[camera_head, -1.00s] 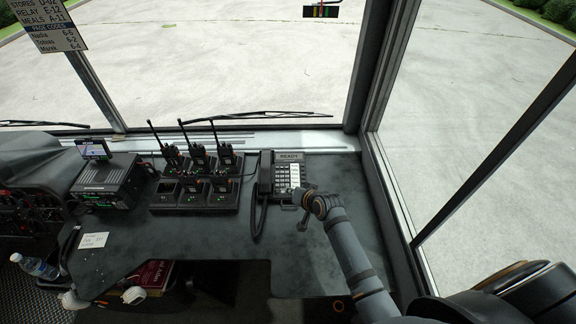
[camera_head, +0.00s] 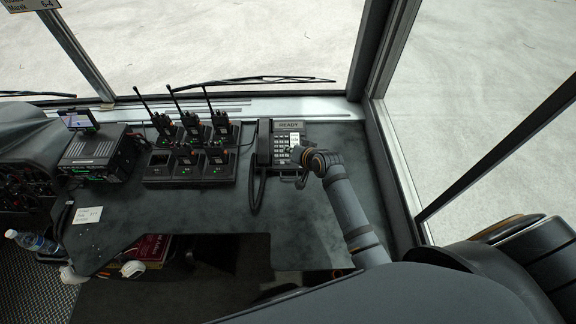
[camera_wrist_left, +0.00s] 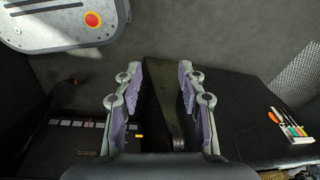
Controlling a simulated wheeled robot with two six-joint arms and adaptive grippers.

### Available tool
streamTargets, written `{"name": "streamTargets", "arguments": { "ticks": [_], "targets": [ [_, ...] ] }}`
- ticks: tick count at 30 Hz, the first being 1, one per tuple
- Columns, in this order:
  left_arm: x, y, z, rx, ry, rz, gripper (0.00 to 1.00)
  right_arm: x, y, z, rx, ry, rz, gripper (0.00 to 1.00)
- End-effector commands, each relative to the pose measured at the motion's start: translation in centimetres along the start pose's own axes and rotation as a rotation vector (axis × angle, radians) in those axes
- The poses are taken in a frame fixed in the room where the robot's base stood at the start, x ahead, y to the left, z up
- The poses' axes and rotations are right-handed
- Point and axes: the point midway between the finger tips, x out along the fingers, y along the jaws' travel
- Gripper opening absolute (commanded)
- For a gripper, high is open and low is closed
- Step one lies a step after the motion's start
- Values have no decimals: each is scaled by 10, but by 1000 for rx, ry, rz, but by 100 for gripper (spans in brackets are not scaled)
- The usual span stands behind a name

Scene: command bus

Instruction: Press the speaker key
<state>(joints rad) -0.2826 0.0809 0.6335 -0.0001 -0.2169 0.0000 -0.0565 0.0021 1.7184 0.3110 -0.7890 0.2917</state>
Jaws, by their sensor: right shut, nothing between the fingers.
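The desk phone (camera_head: 283,139) stands on the dark dash below the windscreen, with its display reading READY (camera_head: 289,126). Its dark handset (camera_head: 264,143) lies along the left side and a cord hangs toward the front. Its keypad shows dark keys and a pale strip at the right. I cannot tell which key is the speaker key. My right gripper (camera_head: 297,152) is shut and empty at the phone's lower right keys, partly covering them; contact cannot be told. My left gripper (camera_wrist_left: 162,95) shows in the left wrist view, open with nothing between its fingers.
Several handheld radios (camera_head: 193,127) stand in a charger (camera_head: 187,168) left of the phone. A radio unit (camera_head: 97,153) with a small screen is farther left. A paper note (camera_head: 88,215) lies on the dash. The dash in front of the phone is clear.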

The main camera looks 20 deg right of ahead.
Motion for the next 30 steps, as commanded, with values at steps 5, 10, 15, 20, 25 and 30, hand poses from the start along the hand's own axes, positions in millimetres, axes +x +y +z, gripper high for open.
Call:
{"name": "streamTargets", "arguments": {
  "ticks": [5,10,15,20,25,30],
  "targets": [
    [35,5,21,0,-26,2,40,21,16,17,-1,1,0,0],
    [53,7,38,1,-47,3,40,34,25,26,-1,0,0,0],
    [60,8,38,0,-45,3,40,44,32,32,0,1,0,0],
    [60,7,32,0,-36,3,40,44,32,32,0,1,-1,0],
    [60,7,27,0,-29,3,40,44,32,32,0,1,0,0],
    [60,7,27,0,-29,3,40,44,32,32,0,1,0,0]
  ]
}}
